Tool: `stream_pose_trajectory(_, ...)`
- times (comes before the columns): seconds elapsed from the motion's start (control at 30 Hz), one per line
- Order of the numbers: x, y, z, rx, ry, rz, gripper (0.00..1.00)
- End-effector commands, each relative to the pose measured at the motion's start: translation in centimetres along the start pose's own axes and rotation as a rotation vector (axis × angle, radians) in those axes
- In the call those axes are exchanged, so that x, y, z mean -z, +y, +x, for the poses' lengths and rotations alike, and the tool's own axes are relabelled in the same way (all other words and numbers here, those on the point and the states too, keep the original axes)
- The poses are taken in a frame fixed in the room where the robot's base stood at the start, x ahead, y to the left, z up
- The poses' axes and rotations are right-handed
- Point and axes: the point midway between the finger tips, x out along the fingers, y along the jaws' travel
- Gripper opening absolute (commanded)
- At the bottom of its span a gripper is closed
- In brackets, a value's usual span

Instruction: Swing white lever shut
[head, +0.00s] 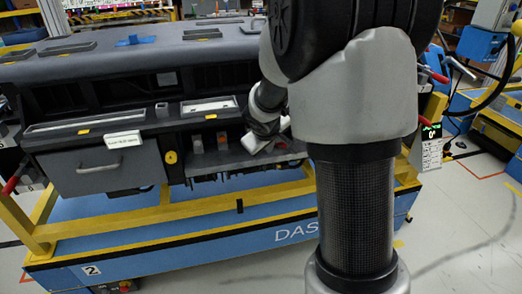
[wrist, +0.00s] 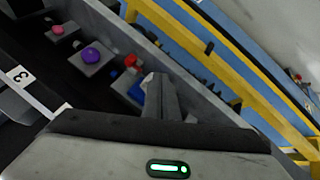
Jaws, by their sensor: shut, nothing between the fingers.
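My gripper (wrist: 152,80) shows in the wrist view as pale grey fingers, pressed together and empty. They are over a dark panel recess, close beside a red knob (wrist: 131,62) and a blue part (wrist: 136,93). In the head view my arm reaches down to the right part of the dashboard's front, and the wrist hides part of the recess there. A small whitish piece shows at the wrist's lower end, but I cannot tell whether it is a fingertip or the white lever. I cannot make out the lever clearly in the wrist view, nor whether the fingers touch anything.
The dashboard (head: 110,75) stands on a yellow and blue cart (head: 150,240). A grey drawer (head: 95,168) and a yellow round knob (head: 171,157) are on its left front. In the wrist view a purple button (wrist: 92,54) and a pink button (wrist: 58,30) are nearby. Open floor lies at right.

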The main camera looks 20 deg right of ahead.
Motion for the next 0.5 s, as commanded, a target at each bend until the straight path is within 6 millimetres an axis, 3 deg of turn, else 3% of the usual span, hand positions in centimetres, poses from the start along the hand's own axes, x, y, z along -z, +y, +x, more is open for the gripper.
stream_pose_trajectory(0.23,0.0,1.7,0.8,-0.001,-0.001,0.003,0.00)
stream_pose_trajectory(0.5,0.0,1.4,0.8,0.000,0.000,0.000,0.00)
